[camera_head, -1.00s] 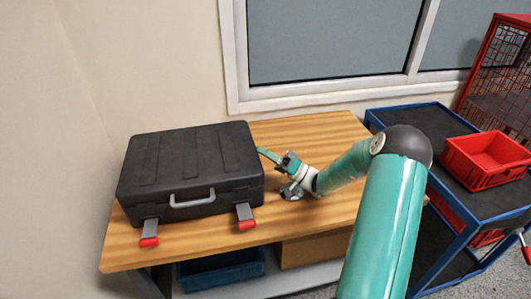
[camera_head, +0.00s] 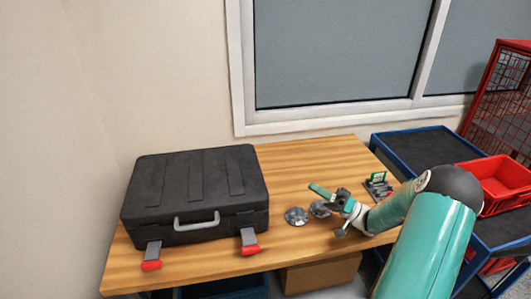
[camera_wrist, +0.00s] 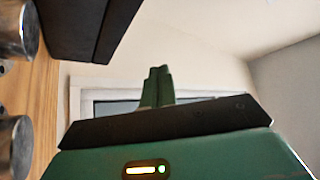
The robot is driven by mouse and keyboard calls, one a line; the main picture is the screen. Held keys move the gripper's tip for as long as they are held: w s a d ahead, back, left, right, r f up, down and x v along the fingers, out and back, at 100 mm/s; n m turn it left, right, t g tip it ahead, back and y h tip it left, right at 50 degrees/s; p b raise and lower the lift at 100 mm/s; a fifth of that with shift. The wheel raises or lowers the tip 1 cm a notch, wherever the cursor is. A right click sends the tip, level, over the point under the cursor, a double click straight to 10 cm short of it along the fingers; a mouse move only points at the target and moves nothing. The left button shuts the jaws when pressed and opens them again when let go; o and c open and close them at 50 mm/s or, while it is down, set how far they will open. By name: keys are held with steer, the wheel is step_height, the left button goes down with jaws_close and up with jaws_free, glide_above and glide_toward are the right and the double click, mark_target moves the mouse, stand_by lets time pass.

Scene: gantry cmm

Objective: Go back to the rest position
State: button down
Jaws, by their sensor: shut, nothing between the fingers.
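My gripper (camera_head: 320,191) is shut with nothing in it, held over the right part of the wooden table (camera_head: 315,160) in the head view. Its green fingers point left, toward the black case. In the wrist view the two fingers (camera_wrist: 157,87) are together, with the wall and window behind them. The closed black case (camera_head: 196,190) lies on the left of the table, apart from my gripper. It has a grey handle and two latches with red tips hanging open at the front.
Two grey metal round parts, one clear (camera_head: 296,216) and one partly hidden behind my gripper, sit on the table. A small device with a green display (camera_head: 378,185) stands at the right edge. A blue-framed cart (camera_head: 410,145) with a red bin (camera_head: 497,184) stands to the right.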

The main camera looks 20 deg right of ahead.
steer(key=s+a+r+n+g+h, duration=0.1)
steer(key=s+a+r+g+h, duration=0.15)
steer(key=a+g, duration=0.65)
steer(key=s+a+r+n+g+h, duration=0.1)
steer(key=s+a+r+g+h, duration=0.3)
steer(key=a, duration=0.8)
steer(key=s+a+r+t+h, duration=0.1)
steer(key=s+a+r+h, duration=0.1)
steer(key=s+h, duration=0.3)
steer(key=s+a+r+m+t+h, duration=0.1)
steer(key=s+a+r+t+h, duration=0.1)
steer(key=s+r+h, duration=0.2)
steer(key=s+h, duration=0.2)
steer(key=s, duration=0.2)
steer(key=shift+s+a+r+m, duration=0.15)
steer(key=shift+s+r+m, duration=0.15)
steer(key=shift+s+r, duration=0.05)
